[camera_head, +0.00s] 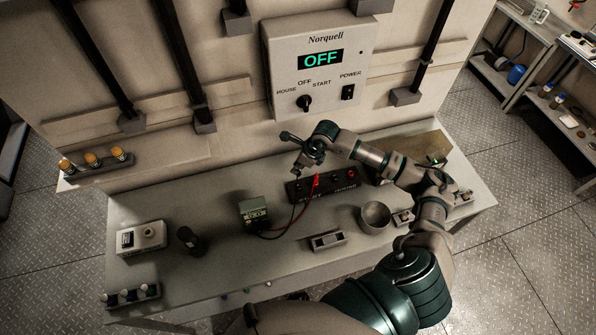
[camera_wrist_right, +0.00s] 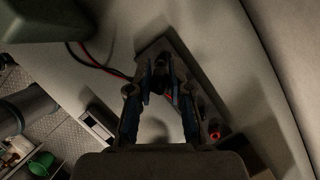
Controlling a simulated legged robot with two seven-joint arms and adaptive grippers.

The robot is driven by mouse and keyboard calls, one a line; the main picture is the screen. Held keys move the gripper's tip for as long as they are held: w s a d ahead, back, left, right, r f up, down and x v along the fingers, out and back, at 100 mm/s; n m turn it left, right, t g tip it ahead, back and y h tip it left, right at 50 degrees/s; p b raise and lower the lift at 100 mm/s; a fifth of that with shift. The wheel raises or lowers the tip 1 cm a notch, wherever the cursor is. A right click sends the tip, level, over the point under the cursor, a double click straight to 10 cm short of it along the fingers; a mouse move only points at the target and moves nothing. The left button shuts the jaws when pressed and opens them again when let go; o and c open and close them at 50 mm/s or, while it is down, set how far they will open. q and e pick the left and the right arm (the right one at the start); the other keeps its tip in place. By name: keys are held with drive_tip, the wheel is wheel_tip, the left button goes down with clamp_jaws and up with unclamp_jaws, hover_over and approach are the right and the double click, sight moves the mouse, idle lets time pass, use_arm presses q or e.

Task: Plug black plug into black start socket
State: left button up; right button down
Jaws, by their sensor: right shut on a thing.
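The black socket block (camera_head: 322,186) lies on the table with sockets along its top and white lettering on its front. It also shows in the wrist view (camera_wrist_right: 205,100), behind my fingers. A red plug (camera_head: 316,181) stands at the block with a red cable. My right gripper (camera_head: 303,163) is above the block's left part, its fingers pointing down. In the wrist view its fingers (camera_wrist_right: 160,82) close on a dark thing, apparently the black plug, which is mostly hidden. A black cable runs up toward it. I cannot tell whether the plug touches the start socket. My left gripper is out of view.
A green-grey meter box (camera_head: 254,213) with red and black cables stands left of the block. A round bowl (camera_head: 375,216) and a small grey holder (camera_head: 327,241) are in front. A dark cylinder (camera_head: 188,240) stands at left.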

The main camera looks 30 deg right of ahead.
sight(298, 176)
drive_tip(key=shift+s, duration=0.1)
drive_tip(key=shift+d+f+b, duration=0.1)
drive_tip(key=shift+f+b, duration=0.9)
wheel_tip(298, 176, down, 4)
drive_tip(key=b, duration=0.3)
drive_tip(key=shift+b, duration=0.75)
idle(0.9)
drive_tip(key=shift+f, duration=0.1)
idle(0.3)
drive_tip(key=shift+f+b, duration=0.35)
drive_tip(key=shift+b, duration=0.05)
drive_tip(key=shift+f+b, duration=0.65)
drive_tip(key=shift+f, duration=0.2)
